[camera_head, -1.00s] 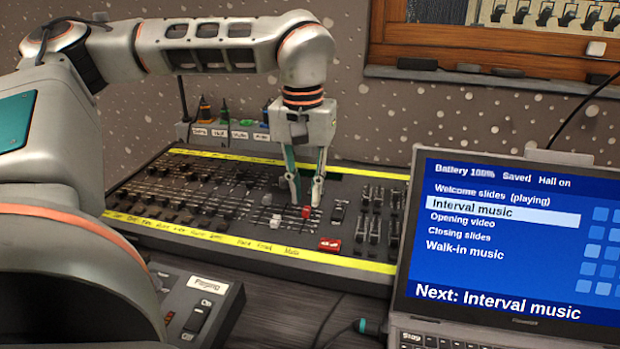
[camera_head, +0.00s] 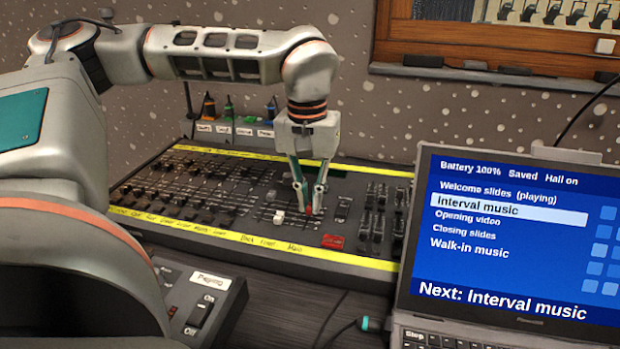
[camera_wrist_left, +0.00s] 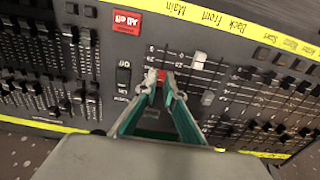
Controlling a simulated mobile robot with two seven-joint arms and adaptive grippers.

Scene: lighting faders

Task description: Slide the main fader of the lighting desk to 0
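The lighting desk (camera_head: 350,262) is a dark console with rows of faders and yellow strips along its edges. A red fader cap (camera_head: 308,210) sits in the slot near the "Main" label; it also shows in the left wrist view (camera_wrist_left: 161,76). My left gripper (camera_head: 309,208) points down at it, with one fingertip on each side. In the left wrist view the fingertips (camera_wrist_left: 161,79) are drawn in against the cap, which they partly hide. A white fader cap (camera_head: 278,218) stands just left of the gripper. My right gripper is not in view.
A red button (camera_head: 333,241) lies right of the faders, near the front edge. An open laptop (camera_head: 500,235) stands at the right, close to the desk. A switch box (camera_head: 205,305) marked "Paging" is in front. More faders (camera_head: 385,195) are to the right.

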